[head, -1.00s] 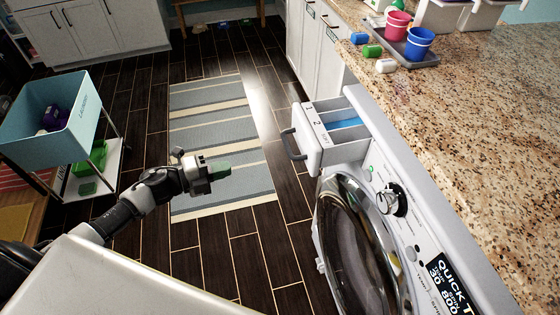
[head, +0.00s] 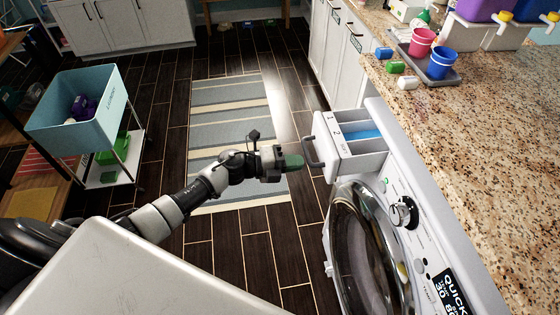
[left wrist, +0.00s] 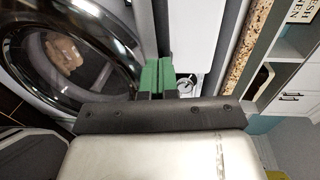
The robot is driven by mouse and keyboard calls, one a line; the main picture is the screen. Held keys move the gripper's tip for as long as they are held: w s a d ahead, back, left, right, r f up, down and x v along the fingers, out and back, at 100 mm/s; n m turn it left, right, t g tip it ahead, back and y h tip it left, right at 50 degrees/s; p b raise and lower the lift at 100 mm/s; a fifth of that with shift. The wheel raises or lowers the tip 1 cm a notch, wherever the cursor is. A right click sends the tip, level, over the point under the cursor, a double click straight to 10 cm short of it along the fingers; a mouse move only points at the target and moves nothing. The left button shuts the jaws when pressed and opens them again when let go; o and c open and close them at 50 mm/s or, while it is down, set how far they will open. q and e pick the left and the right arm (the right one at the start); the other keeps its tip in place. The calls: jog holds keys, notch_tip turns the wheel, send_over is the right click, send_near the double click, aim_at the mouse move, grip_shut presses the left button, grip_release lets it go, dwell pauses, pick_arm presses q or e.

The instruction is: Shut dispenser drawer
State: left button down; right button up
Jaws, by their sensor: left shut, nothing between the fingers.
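The dispenser drawer (head: 357,163) is pulled out from the top left of the white washing machine (head: 385,189). Its compartments show, one with blue liquid (head: 365,135), and a dark grey handle (head: 312,152) is on its front. My left gripper (head: 298,162) has green fingertips that are shut with nothing between them. In the head view they appear just left of the drawer handle; I cannot tell whether they touch it. In the left wrist view the green fingers (left wrist: 158,76) are together in front of the machine's face. My right gripper is not in view.
The round washer door (head: 365,250) is below the drawer. A granite counter (head: 480,130) runs along the right, with a tray of red (head: 421,42) and blue cups (head: 441,61). A teal laundry bin (head: 75,110) stands at left. The striped rug (head: 230,110) and floor are open.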

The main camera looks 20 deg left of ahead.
aim_at(349, 154)
pick_arm(q)
jog(key=shift+w+d, duration=0.15)
jog(key=shift+d, duration=0.05)
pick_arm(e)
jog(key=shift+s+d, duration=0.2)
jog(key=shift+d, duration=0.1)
pick_arm(q)
jog(key=b+x, duration=0.1)
jog(key=x, duration=0.3)
jog(key=r+b+x, duration=0.1)
jog(key=x, duration=0.4)
jog(key=b+x, duration=0.1)
jog(key=x, duration=0.4)
jog(key=shift+d+r, duration=0.15)
jog(key=shift+r, duration=0.1)
jog(key=shift+d+r, duration=0.1)
jog(key=shift+r, duration=0.1)
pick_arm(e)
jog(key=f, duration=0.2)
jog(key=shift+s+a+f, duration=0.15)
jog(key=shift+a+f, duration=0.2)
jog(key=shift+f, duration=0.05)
